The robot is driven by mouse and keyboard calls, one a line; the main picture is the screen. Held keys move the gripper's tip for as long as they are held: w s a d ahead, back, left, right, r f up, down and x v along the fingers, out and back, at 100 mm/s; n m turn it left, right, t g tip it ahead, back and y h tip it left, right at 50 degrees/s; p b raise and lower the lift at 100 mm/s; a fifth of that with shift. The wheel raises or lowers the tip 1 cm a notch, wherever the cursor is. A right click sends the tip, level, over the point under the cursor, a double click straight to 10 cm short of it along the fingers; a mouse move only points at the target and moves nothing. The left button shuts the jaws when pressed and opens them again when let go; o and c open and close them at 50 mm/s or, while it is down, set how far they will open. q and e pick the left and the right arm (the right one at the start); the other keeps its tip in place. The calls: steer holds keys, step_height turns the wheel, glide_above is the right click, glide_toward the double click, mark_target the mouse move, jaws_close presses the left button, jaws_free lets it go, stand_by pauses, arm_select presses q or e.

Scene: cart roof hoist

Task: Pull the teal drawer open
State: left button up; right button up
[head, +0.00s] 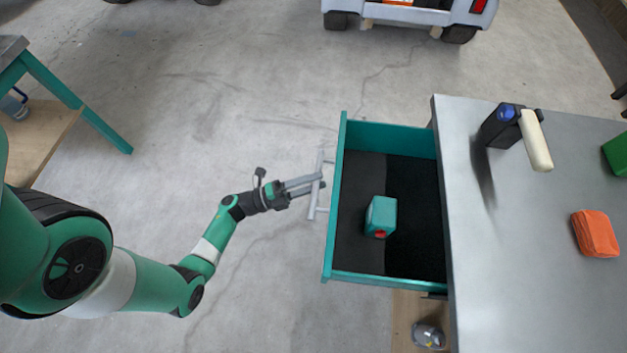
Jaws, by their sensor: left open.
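The teal drawer (336,215) stands pulled out to the left from under the grey worktop. Its dark inside shows, and a teal box (381,216) with a red spot lies in it. A pale bar handle (313,205) is fixed on the drawer's left face. My left gripper (318,183) is open, with its fingers at the handle bar. I cannot tell whether the fingers touch the bar. My right gripper is not in view.
The grey worktop (480,270) carries a dark device with a cream handle (535,140), an orange pouch (595,233) and a green item (616,155). A vehicle (410,14) stands at the back.

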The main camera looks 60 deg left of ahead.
arm_select(q)
steer(key=shift+w, duration=0.1)
steer(key=p+v, duration=0.1)
steer(key=v, duration=1)
steer(key=shift+s, duration=0.35)
steer(key=shift+f, duration=0.1)
